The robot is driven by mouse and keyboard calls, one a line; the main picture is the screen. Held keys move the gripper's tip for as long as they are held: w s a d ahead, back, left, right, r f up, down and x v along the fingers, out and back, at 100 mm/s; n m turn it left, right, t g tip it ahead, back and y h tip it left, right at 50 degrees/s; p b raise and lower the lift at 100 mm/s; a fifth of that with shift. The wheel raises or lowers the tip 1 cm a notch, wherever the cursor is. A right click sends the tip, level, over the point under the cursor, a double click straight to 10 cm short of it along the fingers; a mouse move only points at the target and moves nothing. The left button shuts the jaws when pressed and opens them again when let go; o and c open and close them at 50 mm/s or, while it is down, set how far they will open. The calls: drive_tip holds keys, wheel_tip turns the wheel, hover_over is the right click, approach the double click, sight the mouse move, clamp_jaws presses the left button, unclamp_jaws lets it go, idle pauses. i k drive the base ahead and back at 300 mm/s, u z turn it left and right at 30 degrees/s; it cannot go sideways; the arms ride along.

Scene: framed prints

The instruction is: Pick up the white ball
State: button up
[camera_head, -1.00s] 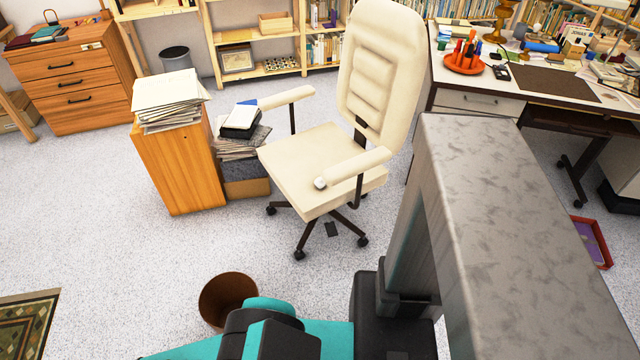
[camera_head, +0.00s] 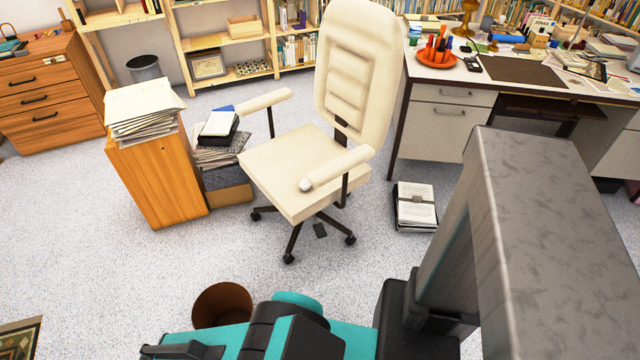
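A small white ball (camera_head: 306,185) shows at the front end of the right armrest of the cream office chair (camera_head: 290,160). It is near the front right corner of the seat. I cannot tell whether it rests on the seat or touches the armrest. My teal and black arm lies folded along the bottom edge, well in front of and below the chair. No gripper fingers can be made out, and nothing of mine is near the ball.
A brown bin (camera_head: 222,304) stands on the floor beside my arm. A wooden cabinet (camera_head: 160,180) with papers is left of the chair. A desk (camera_head: 440,120) stands at right, with a paper stack (camera_head: 415,207) on the floor. Floor before the chair is clear.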

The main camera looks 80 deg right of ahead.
sight(305, 185)
drive_tip(key=z, duration=0.6)
drive_tip(key=k, duration=0.55)
drive_tip(key=i, duration=0.55)
